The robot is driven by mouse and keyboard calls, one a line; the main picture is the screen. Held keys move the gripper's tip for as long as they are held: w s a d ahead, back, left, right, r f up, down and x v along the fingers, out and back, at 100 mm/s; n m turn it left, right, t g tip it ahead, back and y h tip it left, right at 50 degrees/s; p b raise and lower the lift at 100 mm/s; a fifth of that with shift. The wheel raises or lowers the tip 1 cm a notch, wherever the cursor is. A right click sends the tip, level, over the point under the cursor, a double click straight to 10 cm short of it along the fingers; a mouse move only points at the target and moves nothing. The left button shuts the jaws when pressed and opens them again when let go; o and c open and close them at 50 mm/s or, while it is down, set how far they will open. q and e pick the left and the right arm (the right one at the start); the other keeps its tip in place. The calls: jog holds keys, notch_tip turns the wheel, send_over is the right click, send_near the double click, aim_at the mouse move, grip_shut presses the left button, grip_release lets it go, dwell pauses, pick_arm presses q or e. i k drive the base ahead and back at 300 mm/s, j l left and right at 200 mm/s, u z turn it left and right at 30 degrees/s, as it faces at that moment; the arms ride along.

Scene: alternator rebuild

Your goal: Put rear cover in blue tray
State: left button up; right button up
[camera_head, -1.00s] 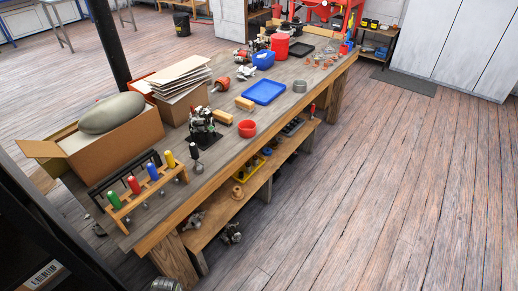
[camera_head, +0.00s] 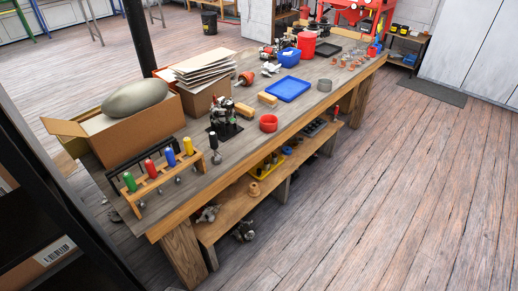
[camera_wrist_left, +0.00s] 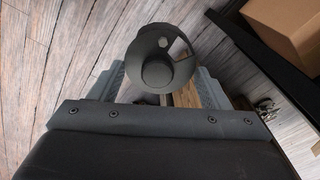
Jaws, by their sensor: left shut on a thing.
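In the left wrist view a dark grey round part with a raised hub and a cut-out, which looks like the rear cover (camera_wrist_left: 156,73), is between the fingers of my left gripper (camera_wrist_left: 160,83). The gripper is shut on it and holds it above a wood-plank floor. Neither gripper shows in the head view.
A black post (camera_head: 46,45) rises beyond the bench.

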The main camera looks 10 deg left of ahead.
aim_at(290, 88)
jog(key=i+l+z, duration=0.1)
jog(key=i+l, duration=0.2)
jog(key=i, duration=0.2)
jog(key=i+l, duration=0.25)
jog(key=i, duration=0.25)
jog(key=l+z, duration=0.05)
